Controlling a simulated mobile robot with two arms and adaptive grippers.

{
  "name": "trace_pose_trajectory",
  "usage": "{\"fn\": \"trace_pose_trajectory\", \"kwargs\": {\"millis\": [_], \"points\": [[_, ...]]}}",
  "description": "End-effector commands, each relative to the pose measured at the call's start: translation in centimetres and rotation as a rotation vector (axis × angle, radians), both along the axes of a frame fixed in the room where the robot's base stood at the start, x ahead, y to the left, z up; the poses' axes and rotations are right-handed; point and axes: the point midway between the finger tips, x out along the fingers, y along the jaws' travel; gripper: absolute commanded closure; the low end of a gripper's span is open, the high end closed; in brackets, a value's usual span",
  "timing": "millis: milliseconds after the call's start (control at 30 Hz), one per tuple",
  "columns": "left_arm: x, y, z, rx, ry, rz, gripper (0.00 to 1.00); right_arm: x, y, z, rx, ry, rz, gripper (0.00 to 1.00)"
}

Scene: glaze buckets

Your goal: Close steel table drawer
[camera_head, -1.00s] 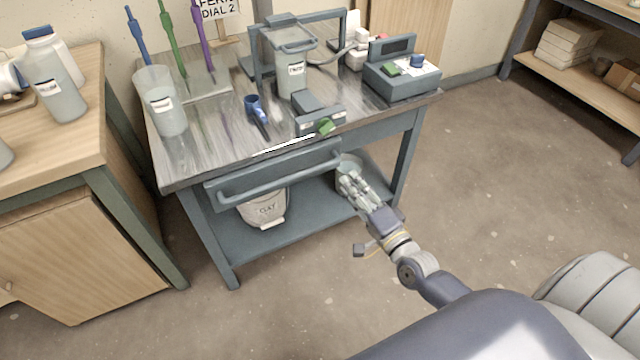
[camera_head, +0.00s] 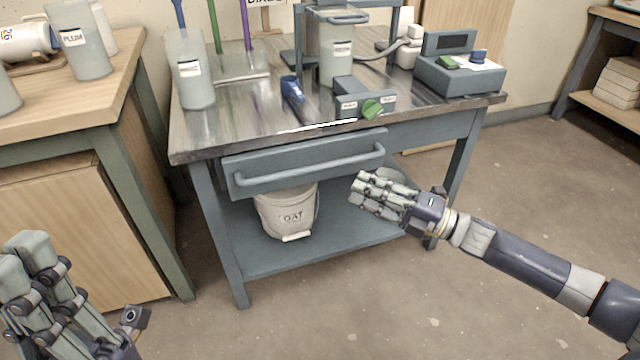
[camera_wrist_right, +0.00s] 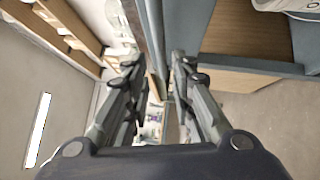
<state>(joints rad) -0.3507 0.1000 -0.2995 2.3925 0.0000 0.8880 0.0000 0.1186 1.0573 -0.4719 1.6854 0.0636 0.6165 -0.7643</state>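The steel table (camera_head: 240,130) has a grey-blue drawer (camera_head: 240,182) under its top, with a long bar handle (camera_head: 315,171) across the front. The drawer front stands a little proud of the table frame; how far out it is I cannot tell. My right gripper (camera_head: 358,190) is just below and in front of the handle's right end, apart from it as far as I see. In the right wrist view its fingers (camera_wrist_right: 158,75) are spread with nothing gripped, and a grey edge runs between them. My left gripper (camera_head: 24,260) is at the lower left, partly cut off, away from the table.
A scale (camera_head: 458,76), a pitcher (camera_head: 337,60) and a cup (camera_head: 193,70) stand on top. A wooden bench (camera_head: 80,105) is at the left. The floor in front is free.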

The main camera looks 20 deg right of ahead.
Motion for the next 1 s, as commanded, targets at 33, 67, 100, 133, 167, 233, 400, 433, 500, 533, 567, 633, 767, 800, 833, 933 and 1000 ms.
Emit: {"fn": "trace_pose_trajectory", "kwargs": {"millis": [33,67,100,133,167,233,400,433,500,533,567,633,767,800,833,933,1000], "points": [[-0.5,0.1,0.1,-0.006,-0.017,-0.001,1.00,0.1,0.0,-0.1,-0.017,-0.015,0.002,0.77],[-0.6,0.2,0.1,-0.007,-0.022,-0.001,1.00,0.1,0.1,-0.1,-0.022,-0.019,0.002,0.77],[-0.7,0.2,0.2,-0.008,-0.025,-0.001,1.00,0.2,0.2,0.0,-0.023,-0.021,0.002,0.77],[-0.7,0.2,0.1,-0.008,-0.025,-0.001,1.00,0.3,0.4,0.0,-0.023,-0.021,0.002,0.77],[-0.7,0.2,0.1,-0.008,-0.024,-0.001,1.00,0.5,0.6,0.1,-0.021,-0.021,0.003,0.77],[-0.6,0.2,-0.1,-0.008,-0.023,-0.001,1.00,1.0,1.1,0.2,-0.020,-0.021,0.002,0.77],[-0.6,0.2,-0.7,-0.007,-0.021,-0.001,1.00,2.5,2.7,0.5,-0.018,-0.021,0.002,0.77],[-0.6,0.2,-0.7,-0.007,-0.021,-0.001,1.00,2.8,3.0,0.5,-0.018,-0.020,0.002,0.77],[-0.5,0.2,-1.0,-0.007,-0.020,-0.001,1.00,3.4,3.7,0.7,-0.018,-0.021,0.002,0.77],[-0.5,0.2,-1.0,-0.006,-0.020,-0.001,1.00,3.7,4.0,0.8,-0.018,-0.021,0.002,0.77],[-0.5,0.2,-1.1,-0.006,-0.020,-0.001,1.00,4.0,4.3,0.8,-0.018,-0.020,0.001,0.77],[-0.5,0.1,-1.3,-0.006,-0.020,-0.001,1.00,4.6,5.1,0.9,-0.016,-0.018,0.002,0.77],[-0.5,0.1,-1.6,-0.005,-0.019,-0.001,1.00,5.7,6.3,1.2,-0.017,-0.019,0.002,0.77],[-0.5,0.1,-1.7,-0.005,-0.019,-0.001,1.00,6.0,6.6,1.2,-0.017,-0.018,0.002,0.77],[-0.5,0.1,-1.8,-0.005,-0.019,-0.001,1.00,6.2,6.8,1.2,-0.018,-0.017,0.001,0.77],[-0.5,0.1,-1.9,-0.005,-0.019,-0.001,1.00,6.7,7.4,1.3,-0.017,-0.016,0.002,0.77],[-0.5,0.1,-2.0,-0.005,-0.019,-0.001,1.00,7.0,7.6,1.4,-0.018,-0.016,0.000,0.77]]}}
